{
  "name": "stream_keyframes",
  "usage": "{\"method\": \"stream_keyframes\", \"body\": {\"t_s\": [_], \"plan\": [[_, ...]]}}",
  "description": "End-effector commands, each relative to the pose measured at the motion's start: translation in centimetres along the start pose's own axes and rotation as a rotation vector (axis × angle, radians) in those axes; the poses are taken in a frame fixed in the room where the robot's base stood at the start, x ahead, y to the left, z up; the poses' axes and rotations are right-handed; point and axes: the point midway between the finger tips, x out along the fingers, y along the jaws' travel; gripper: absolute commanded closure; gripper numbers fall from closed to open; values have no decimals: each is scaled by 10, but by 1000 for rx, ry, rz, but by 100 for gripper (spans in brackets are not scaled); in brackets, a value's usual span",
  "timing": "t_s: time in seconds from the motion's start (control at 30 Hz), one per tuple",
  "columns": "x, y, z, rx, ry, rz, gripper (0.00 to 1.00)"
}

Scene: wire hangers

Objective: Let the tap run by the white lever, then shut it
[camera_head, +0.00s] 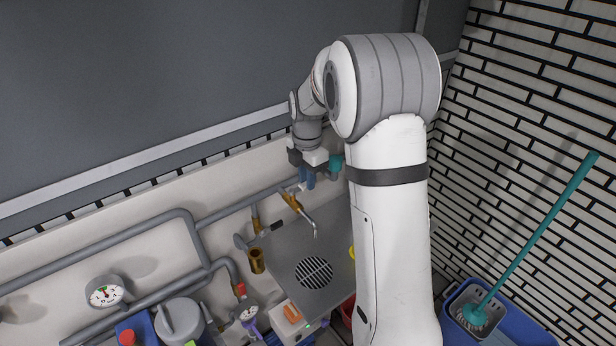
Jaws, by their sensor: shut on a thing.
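The tap (292,201) is a brass body on the back wall with a pale spout (309,222) that reaches out over the grey metal sink top (285,262). I see no clear stream of water below the spout. My gripper (306,184) points down right at the tap's upper end, its blue fingers closed. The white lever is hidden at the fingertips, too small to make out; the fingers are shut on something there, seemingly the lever.
Grey pipes (130,232) and a gauge (105,291) run along the wall to the left. A round drain grate (313,272) lies below the spout. A teal brush (535,245) stands in a bucket at right. A white box with an orange top (293,316) stands in front.

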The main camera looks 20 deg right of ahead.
Motion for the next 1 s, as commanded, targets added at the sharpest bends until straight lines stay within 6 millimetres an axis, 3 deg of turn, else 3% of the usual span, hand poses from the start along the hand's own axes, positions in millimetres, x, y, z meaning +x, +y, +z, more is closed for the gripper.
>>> {"method": "stream_keyframes", "body": {"t_s": [0.07, 0.1, 0.33, 0.67, 1.0], "plan": [[-2, 3, 1, -5, -8, 9, 100], [-2, 3, 1, -5, -8, 9, 78], [-2, 2, -1, -7, -6, 5, 59], [-6, 2, -1, -7, -5, 4, 58], [-61, 3, -1, -6, -6, 8, 58]]}}
